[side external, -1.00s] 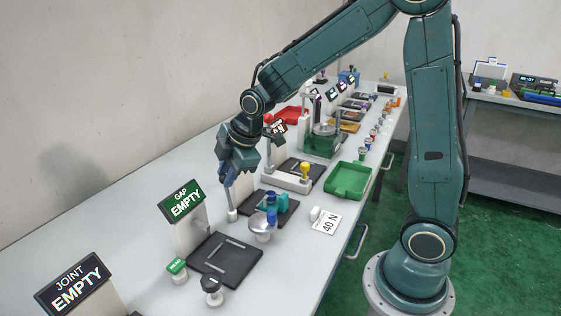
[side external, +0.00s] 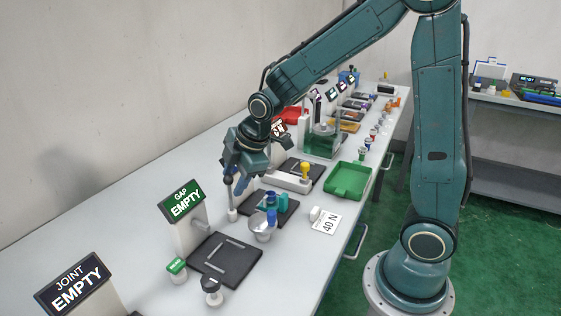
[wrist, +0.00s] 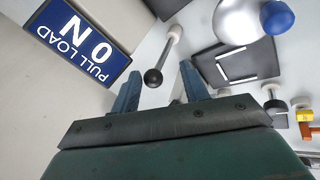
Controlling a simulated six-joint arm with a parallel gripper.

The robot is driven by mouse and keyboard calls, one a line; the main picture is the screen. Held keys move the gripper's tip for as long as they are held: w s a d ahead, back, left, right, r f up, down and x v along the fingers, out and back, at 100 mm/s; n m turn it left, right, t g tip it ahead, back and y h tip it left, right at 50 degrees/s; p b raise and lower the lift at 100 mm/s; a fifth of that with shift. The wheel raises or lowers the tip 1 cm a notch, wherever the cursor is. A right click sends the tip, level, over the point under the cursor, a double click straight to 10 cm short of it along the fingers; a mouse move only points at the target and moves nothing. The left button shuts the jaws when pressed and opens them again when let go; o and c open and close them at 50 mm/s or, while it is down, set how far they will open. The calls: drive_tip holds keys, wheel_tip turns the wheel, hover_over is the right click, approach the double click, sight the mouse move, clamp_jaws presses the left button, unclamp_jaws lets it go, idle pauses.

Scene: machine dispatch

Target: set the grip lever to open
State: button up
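The grip lever is a thin rod with a black ball knob (wrist: 153,77) on a pale base; in the side view its rod (side external: 231,201) stands behind the dark plate. Its setting is not readable in either view. My gripper (wrist: 160,68) is open, its two blue fingers apart and empty. In the wrist view the knob appears between the fingers, nearer the left one. In the side view my gripper (side external: 234,178) is at the top of the lever; whether a finger touches the knob cannot be told.
A blue pull load sign (wrist: 68,42) reading 0 N stands beside the lever. A GAP EMPTY sign (side external: 182,201) stands left. A green tray (side external: 347,180) lies to the right.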

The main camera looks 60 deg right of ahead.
drive_tip(key=shift+r, duration=0.2)
drive_tip(key=shift+s+r, duration=0.2)
drive_tip(key=shift+r, duration=0.45)
drive_tip(key=v, duration=1.2)
drive_tip(key=shift+s, duration=0.2)
drive_tip(key=shift+s, duration=0.1)
drive_tip(key=s+a+f+m, duration=0.1)
drive_tip(key=s+m, duration=1.1)
drive_tip(key=s, duration=0.4)
drive_tip(key=shift+s+a+f+t, duration=0.15)
drive_tip(key=shift+s+f+t, duration=0.15)
drive_tip(key=shift+f, duration=0.1)
